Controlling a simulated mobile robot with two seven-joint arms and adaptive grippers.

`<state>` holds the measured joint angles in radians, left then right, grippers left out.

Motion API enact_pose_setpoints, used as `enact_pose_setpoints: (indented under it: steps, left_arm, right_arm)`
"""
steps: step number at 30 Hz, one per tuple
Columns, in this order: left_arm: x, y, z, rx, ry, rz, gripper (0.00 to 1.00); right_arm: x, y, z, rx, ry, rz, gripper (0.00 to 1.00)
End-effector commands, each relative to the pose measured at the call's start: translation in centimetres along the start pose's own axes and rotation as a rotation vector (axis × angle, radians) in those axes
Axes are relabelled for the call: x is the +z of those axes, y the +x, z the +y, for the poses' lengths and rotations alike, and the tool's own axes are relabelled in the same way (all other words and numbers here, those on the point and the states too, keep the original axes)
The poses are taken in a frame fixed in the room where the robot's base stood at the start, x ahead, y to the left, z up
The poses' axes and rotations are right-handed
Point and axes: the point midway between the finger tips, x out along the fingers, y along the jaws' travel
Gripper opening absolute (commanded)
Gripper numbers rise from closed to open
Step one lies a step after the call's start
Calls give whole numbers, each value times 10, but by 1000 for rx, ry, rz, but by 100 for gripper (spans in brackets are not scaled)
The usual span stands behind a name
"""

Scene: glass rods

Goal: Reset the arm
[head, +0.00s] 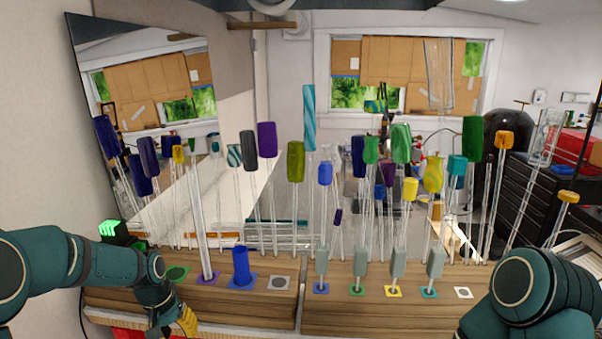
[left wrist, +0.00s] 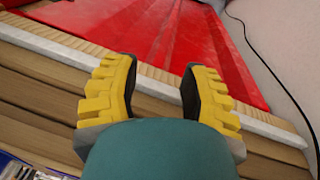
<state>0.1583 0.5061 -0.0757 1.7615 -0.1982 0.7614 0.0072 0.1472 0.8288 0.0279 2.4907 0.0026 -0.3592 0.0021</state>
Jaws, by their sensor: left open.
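My left arm comes in from the left in the head view, bent downward. Its gripper (head: 182,324) hangs at the bottom edge, by the front of the wooden bench (head: 255,318), with its yellow finger partly cut off. In the left wrist view the gripper (left wrist: 158,85) is open, its two yellow fingers apart with nothing between them. A wooden edge with a pale strip and a red surface (left wrist: 190,35) show beyond the fingers. My right arm (head: 530,300) shows at the lower right; its gripper is out of view.
A blue cup (head: 241,270) and a tall clear tube (head: 198,220) stand on the bench near my left arm. Several grey-green blocks (head: 397,262) stand on coloured squares to the right. Many glass rods with coloured ends, such as a purple one (head: 267,140), rise behind. A mirror (head: 150,110) leans at left.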

Motion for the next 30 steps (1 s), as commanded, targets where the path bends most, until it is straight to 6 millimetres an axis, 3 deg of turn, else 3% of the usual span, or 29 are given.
enact_pose_setpoints:
  steps: [1, 3, 8, 12, 15, 19, 23, 30]
  left_arm:
    - [14, 39, 14, 25, 11, -6, 44]
    - [31, 81, 32, 60, 16, 3, 44]
    - [86, 169, 72, 129, 10, 18, 44]
    - [148, 230, 99, 172, -14, 33, 44]
    - [187, 255, 111, 187, -32, 42, 44]
    - [219, 270, 118, 192, -49, 55, 44]
    - [232, 273, 121, 192, -56, 62, 44]
    - [232, 272, 121, 192, -58, 66, 44]
  right_arm:
    - [3, 10, 4, 1, 0, -3, 0]
    - [5, 19, 7, 2, 0, -5, 0]
    - [8, 40, 14, 5, 0, -7, 0]
    - [12, 58, 21, 7, 0, -10, 0]
    - [14, 68, 25, 9, 1, -11, 0]
    - [15, 75, 27, 10, 0, -12, 0]
    - [15, 77, 28, 10, 0, -12, 0]
    - [15, 76, 27, 10, -1, -12, 0]
